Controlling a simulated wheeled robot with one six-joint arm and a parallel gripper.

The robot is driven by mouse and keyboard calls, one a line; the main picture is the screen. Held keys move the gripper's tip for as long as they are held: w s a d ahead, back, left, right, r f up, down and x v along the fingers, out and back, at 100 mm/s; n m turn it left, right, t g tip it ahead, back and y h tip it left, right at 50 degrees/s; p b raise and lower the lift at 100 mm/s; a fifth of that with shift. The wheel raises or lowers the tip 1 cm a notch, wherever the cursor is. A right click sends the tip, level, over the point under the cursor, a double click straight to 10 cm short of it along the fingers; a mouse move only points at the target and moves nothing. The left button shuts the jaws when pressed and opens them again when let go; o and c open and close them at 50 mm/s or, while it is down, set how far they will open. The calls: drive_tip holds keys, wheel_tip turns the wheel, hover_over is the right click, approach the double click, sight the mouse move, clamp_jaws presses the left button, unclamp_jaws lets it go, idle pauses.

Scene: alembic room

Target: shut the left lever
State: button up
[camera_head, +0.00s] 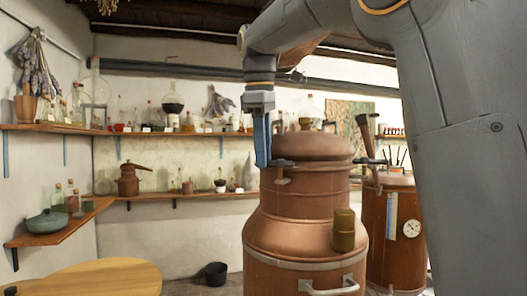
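A large copper still (305,215) with a domed lid (313,146) stands in the middle. A small dark lever or clamp (281,180) shows at the left of the lid's rim; its exact position is hard to make out. A second dark lever (370,161) sticks out at the right of the rim. My gripper (262,164) points down at the left edge of the lid, with its blue fingertips close to the left lever. I cannot tell if they touch it. The fingers are seen edge-on, so their gap is hidden.
A second copper vessel (397,240) with a dial stands behind at the right. A wooden table (100,278) is at the lower left, and a black bucket (216,273) is on the floor. Wall shelves (190,197) with bottles run behind. Open air lies left of my gripper.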

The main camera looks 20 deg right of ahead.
clamp_jaws()
drive_tip(key=shift+s+n, duration=0.1)
drive_tip(key=shift+n, duration=0.2)
drive_tip(key=shift+s+d+n+y+p, duration=0.2)
drive_tip(key=shift+s+n+y+p, duration=0.45)
drive_tip(key=shift+n, duration=1.7)
drive_tip(key=shift+s+d+n+y+p, duration=0.25)
drive_tip(key=shift+s+n, duration=0.65)
drive_tip(key=shift+n, duration=1.5)
drive_tip(key=shift+s+d+n+y+p, duration=0.3)
drive_tip(key=shift+s+n, duration=0.5)
drive_tip(key=shift+n, duration=1.55)
drive_tip(key=shift+a, duration=0.1)
